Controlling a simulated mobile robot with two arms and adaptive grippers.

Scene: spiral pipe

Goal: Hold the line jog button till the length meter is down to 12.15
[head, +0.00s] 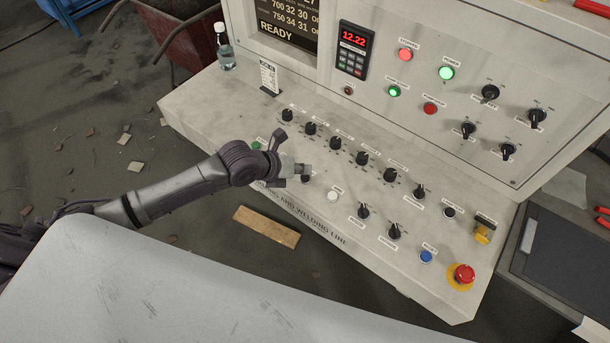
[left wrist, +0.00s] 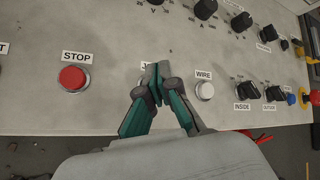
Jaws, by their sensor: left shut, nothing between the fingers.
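The length meter (head: 354,38) on the upright panel shows 12.22 in red digits. My left gripper (head: 306,173) is shut and empty, low over the sloping desk between the STOP side and the white WIRE button (head: 332,196). In the left wrist view its closed fingertips (left wrist: 154,74) cover most of a label starting with what looks like J, and the control there is hidden behind them. I cannot tell whether the tips touch or press it. The red STOP button (left wrist: 74,78) is to the left, and the WIRE button (left wrist: 205,90) is to the right. My right gripper is not in view.
A row of black knobs (head: 362,158) runs behind my gripper. To the right are a blue button (head: 426,256), a red emergency stop (head: 464,274) and a yellow key switch (head: 482,236). A bottle (head: 224,48) stands at the desk's left end. A wooden board (head: 266,228) lies below.

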